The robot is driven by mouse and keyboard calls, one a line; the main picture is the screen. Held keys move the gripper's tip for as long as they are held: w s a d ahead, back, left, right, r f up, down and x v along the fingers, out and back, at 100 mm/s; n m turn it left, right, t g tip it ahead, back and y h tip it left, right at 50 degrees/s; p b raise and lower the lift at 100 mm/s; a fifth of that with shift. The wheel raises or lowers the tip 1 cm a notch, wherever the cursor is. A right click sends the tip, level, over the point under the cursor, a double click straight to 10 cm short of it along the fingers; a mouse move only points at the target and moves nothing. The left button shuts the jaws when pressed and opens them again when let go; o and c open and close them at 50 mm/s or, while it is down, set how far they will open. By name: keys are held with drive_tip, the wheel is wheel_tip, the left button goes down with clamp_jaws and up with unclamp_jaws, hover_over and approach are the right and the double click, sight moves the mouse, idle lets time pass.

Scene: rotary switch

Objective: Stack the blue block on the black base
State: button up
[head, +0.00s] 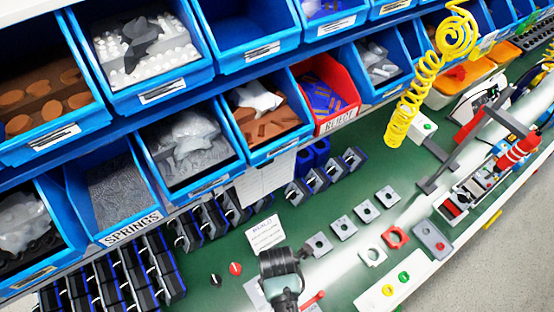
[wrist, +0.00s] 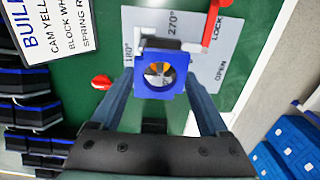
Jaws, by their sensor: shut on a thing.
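A blue square block (wrist: 143,84) with a round hole is between the fingers of my gripper (wrist: 160,77) in the wrist view. My gripper is shut on it. White and orange parts show inside the hole. The block is over a grey fixture plate (wrist: 205,62) marked 180°, 270°, LOCK and OPEN. A pale and dark piece (wrist: 172,45) shows just behind the block; whether it is the black base, and whether they touch, I cannot tell. In the head view my gripper (head: 284,285) is low over the bench, and the block is mostly hidden.
A red lever (wrist: 213,20) stands at the plate's right. An instruction card (wrist: 45,25) and a red knob (wrist: 101,82) are to the left. Black-and-blue parts stand in rows (head: 150,268). Blue bins (head: 205,185) line the back. Grey square pieces (head: 343,228) lie right of my gripper.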

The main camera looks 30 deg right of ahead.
drive_tip(key=shift+f+b, duration=0.5)
drive_tip(key=shift+f, duration=0.3)
drive_tip(key=o, duration=1.2)
wheel_tip(320, 180, up, 13)
drive_tip(key=shift+b, duration=0.3)
